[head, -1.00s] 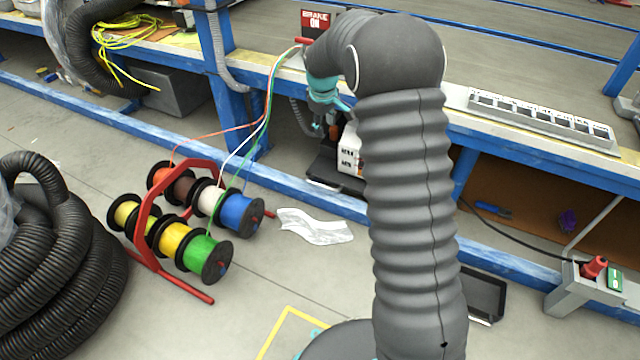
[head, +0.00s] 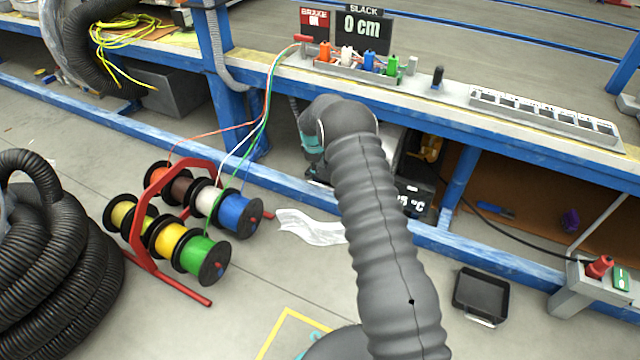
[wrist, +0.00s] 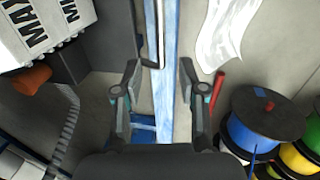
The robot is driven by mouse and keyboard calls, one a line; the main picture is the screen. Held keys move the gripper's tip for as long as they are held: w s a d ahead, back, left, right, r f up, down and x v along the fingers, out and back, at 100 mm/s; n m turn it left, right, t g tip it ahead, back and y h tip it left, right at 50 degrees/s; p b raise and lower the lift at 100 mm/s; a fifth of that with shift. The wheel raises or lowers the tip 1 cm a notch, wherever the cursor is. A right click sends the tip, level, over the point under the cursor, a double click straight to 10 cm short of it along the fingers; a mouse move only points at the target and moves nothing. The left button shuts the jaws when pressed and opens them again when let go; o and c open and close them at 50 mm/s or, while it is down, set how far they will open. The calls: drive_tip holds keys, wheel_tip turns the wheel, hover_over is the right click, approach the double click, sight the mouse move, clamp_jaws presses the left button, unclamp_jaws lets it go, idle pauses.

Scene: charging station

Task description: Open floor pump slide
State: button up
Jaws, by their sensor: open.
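My gripper (wrist: 160,78) is open and empty in the wrist view, pointing down over the blue floor rail (wrist: 164,45). Left of it is a dark grey platform (wrist: 108,40), which looks like the pump slide, carrying a white unit (wrist: 42,28) with MAX and MIN lettering. A thin bent bar (wrist: 153,40), apparently its handle, runs along its right edge, just ahead of the fingertips and apart from them. In the head view my arm hides my fingers and most of the platform.
The red spool rack (head: 150,230) with several wire spools stands left of my arm. A white sheet (head: 308,228) lies on the floor beside it. A black tray (head: 480,294) lies on the right. The workbench (head: 440,108) overhangs the area under my arm.

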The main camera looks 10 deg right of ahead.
sight(321, 185)
drive_tip(key=f, duration=0.3)
drive_tip(key=w+f, duration=0.1)
drive_tip(key=f, duration=0.2)
drive_tip(key=d+f, duration=0.1)
drive_tip(key=f, duration=0.2)
drive_tip(key=shift+w+f+b, duration=0.2)
drive_tip(key=shift+w+b, duration=0.05)
drive_tip(key=shift+b, duration=0.15)
clamp_jaws()
